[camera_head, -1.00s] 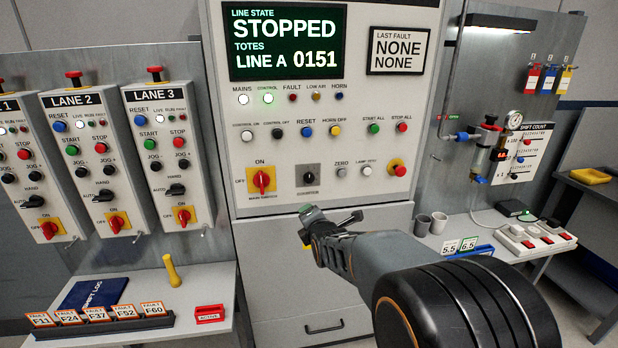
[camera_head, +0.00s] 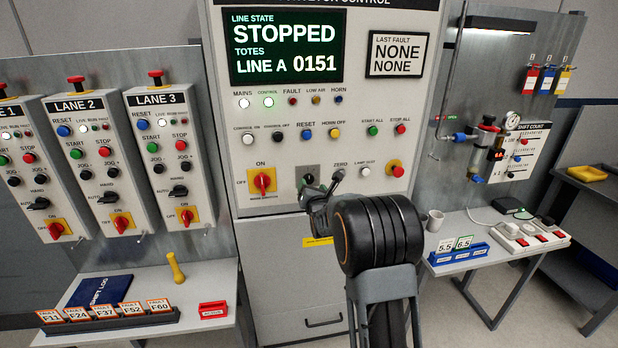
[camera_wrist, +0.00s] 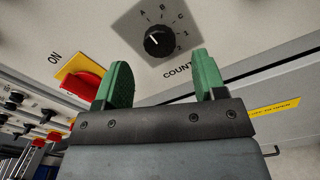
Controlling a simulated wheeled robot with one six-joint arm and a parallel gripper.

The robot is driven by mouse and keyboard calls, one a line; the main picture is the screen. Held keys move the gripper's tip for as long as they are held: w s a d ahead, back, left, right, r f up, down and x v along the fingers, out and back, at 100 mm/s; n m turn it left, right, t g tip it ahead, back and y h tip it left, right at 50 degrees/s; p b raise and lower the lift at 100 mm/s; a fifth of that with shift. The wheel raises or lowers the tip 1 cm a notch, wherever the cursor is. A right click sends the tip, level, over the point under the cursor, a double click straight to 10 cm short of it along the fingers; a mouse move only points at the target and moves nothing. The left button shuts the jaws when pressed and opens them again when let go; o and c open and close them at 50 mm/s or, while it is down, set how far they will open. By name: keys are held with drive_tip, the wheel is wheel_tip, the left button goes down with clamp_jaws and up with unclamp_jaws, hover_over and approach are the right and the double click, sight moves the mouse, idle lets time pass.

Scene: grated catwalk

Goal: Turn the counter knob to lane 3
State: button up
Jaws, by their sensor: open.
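The counter knob (camera_wrist: 158,42) is a round black knob on a grey plate (camera_wrist: 128,30) marked with letters and numerals, with "COUNT" lettered beside it. Its white pointer line slants up and left in the wrist view. My gripper (camera_wrist: 160,65) is open, its two green fingers apart and empty. The knob lies beyond the fingertips, between them in the picture, and I see no contact. In the head view, my gripper (camera_head: 324,180) is in front of the lower console and hides most of the knob's plate (camera_head: 313,170).
A red rotary switch (camera_wrist: 83,84) on a yellow plate sits close to the left finger. A red button (camera_head: 397,171) is to the right on the same panel. Lane boxes (camera_head: 165,150) stand at left. A bench with a mug (camera_head: 435,221) is at right.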

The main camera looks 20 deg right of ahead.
sight(309, 180)
drive_tip(key=shift+p+x, duration=0.65)
drive_tip(key=shift+x, duration=1.7)
drive_tip(key=shift+c, duration=0.4)
drive_tip(key=c, duration=0.8)
drive_tip(key=shift+c, duration=0.2)
